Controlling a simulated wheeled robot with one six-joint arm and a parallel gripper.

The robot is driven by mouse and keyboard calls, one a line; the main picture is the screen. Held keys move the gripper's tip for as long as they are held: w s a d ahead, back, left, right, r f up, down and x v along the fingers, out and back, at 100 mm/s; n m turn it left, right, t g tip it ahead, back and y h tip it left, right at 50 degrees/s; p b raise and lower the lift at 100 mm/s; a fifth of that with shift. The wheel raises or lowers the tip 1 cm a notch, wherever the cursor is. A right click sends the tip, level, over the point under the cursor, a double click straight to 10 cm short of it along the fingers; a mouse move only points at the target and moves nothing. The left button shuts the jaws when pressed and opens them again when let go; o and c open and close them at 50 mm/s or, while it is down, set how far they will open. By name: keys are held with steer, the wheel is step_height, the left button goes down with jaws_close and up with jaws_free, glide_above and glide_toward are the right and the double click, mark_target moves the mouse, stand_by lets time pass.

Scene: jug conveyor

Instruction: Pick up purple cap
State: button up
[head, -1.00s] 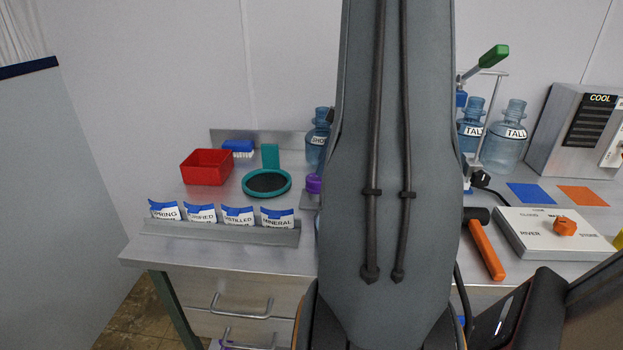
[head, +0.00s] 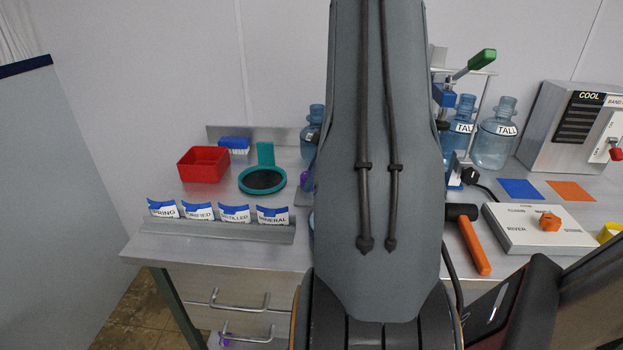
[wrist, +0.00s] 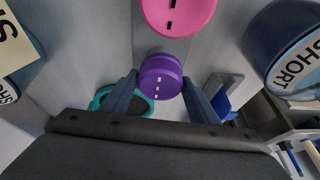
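The purple cap (wrist: 160,78) sits near the middle of the wrist view, with its marked top facing the camera. My gripper (wrist: 160,82) has its two fingers apart, one on each side of the cap near the fingertips. I cannot tell whether either finger touches it.
A pink cap (wrist: 178,14) lies just beyond the purple one. A SHORT jug (wrist: 288,50) stands at right in the wrist view. The teal round holder (head: 262,181), red bin (head: 203,165) and label rack (head: 216,231) are left of my arm; an orange-handled hammer (head: 474,246) is right.

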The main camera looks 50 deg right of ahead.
steer(key=c, duration=0.6)
steer(key=shift+r, duration=0.1)
